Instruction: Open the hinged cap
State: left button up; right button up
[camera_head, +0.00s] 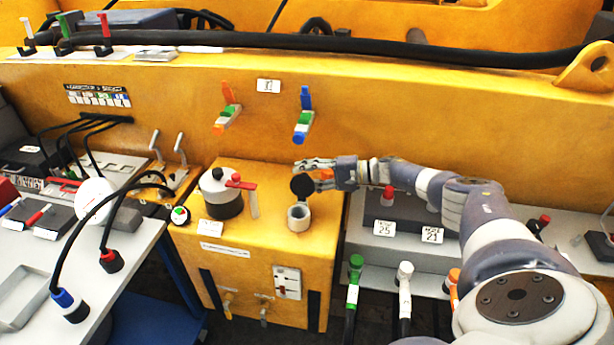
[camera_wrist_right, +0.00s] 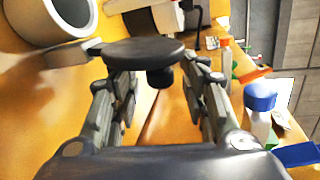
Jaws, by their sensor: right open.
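The hinged cap (camera_head: 302,186) is a round black disc, standing raised at the back of a short pale filler neck (camera_head: 298,216) on the yellow cabinet. The neck's round mouth is uncovered. My right gripper (camera_head: 308,174) is at the cap, with its arm coming in from the right. In the right wrist view the cap (camera_wrist_right: 143,52) lies across the front of the open fingers (camera_wrist_right: 160,85), its short black knob pointing into the gap between them. I cannot tell whether a finger touches the cap. The neck (camera_wrist_right: 50,20) shows at upper left there. My left gripper is not in view.
A white-topped pot (camera_head: 217,192) with a red-handled lever stands left of the neck. Two coloured valve handles (camera_head: 303,118) stick out of the yellow wall behind. A grey shelf with dark boxes and number cards (camera_head: 384,228) lies right, under my arm.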

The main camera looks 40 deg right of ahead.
jog(key=v, duration=1.2)
jog(key=shift+s, duration=0.2)
jog(key=shift+d, duration=0.1)
